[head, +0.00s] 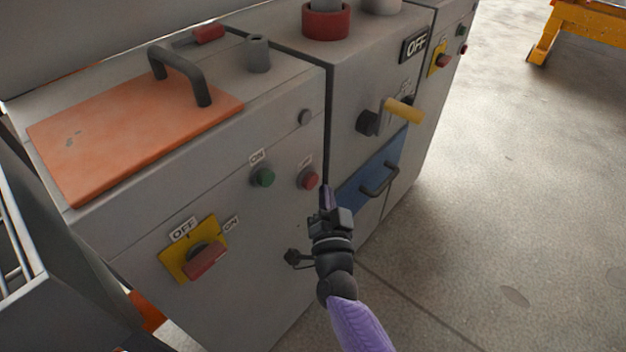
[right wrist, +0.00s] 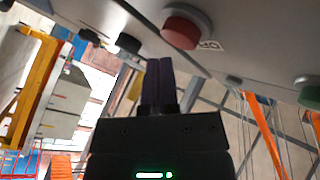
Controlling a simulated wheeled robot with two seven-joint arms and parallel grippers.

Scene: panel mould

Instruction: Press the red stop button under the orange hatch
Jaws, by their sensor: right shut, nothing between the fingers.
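The orange hatch (head: 120,140) lies flat on top of the grey cabinet, with a dark handle (head: 182,72) at its far right. The red stop button (head: 309,178) is on the cabinet's front face near its right edge, beside a green button (head: 263,178). My right gripper (head: 326,192) is shut and empty, just right of and slightly below the red button in the head view. In the right wrist view its fingertips (right wrist: 159,64) are near the red button (right wrist: 187,25) and appear apart from it. My left gripper is not in view.
A yellow-plated rotary switch (head: 203,258) with a red handle sits lower left on the front. To the right are a yellow-handled crank (head: 403,110) and a blue drawer (head: 372,182) with a dark handle. Open floor (head: 520,200) lies at the right.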

